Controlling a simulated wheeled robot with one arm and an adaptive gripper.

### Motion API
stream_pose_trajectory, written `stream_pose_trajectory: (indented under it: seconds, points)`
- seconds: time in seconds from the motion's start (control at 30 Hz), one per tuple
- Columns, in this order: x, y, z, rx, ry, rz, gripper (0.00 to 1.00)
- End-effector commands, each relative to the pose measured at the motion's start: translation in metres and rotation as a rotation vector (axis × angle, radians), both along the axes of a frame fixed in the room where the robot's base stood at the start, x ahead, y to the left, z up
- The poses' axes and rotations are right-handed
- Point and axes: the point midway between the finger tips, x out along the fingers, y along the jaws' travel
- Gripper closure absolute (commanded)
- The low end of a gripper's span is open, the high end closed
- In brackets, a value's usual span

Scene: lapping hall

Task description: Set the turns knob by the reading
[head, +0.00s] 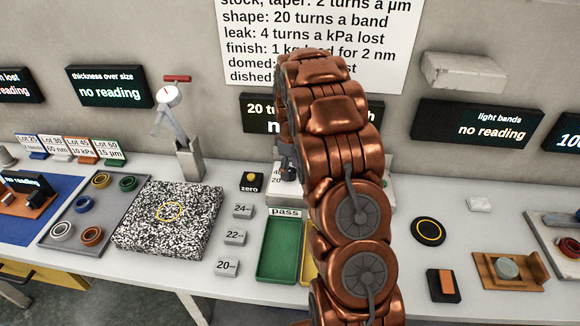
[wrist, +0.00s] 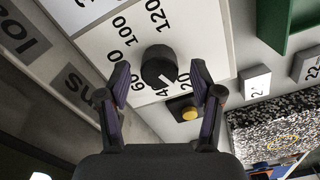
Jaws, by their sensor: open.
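The turns knob (wrist: 158,66) is a round black knob with a white pointer line, on a pale panel marked 20 to 120. The line points to the lower right, around the 20 and 40 marks; the exact setting is unclear. My gripper (wrist: 160,74) is open, with one finger on each side of the knob; I cannot tell whether they touch it. In the head view my arm hides the knob and most of the pale knob box (head: 286,192). The display behind my arm (head: 262,112) starts with "20 tu" and is partly covered.
A wall sign (head: 300,30) lists turns rules, partly hidden. The thickness display (head: 108,86) and light bands display (head: 478,124) show "no reading". A zero button (head: 251,180), green pass tray (head: 279,250), and speckled plate (head: 170,220) stand left of my arm.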

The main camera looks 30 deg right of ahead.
Motion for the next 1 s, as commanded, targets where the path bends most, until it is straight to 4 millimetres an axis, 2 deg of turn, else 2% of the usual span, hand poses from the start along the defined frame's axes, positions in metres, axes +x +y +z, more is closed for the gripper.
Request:
stream_pose_trajectory:
  seconds: [0.27, 0.83, 0.87, 1.0]
  points:
    - [0.0008, -0.0003, -0.0038, -0.002, -0.003, 0.0, 0.35]
    - [0.0008, -0.0001, -0.0033, -0.002, -0.003, 0.0, 0.92]
    - [0.0008, -0.0001, -0.0033, -0.002, -0.003, 0.0, 0.95]
    - [0.001, -0.0002, -0.0037, -0.002, -0.003, -0.005, 0.95]
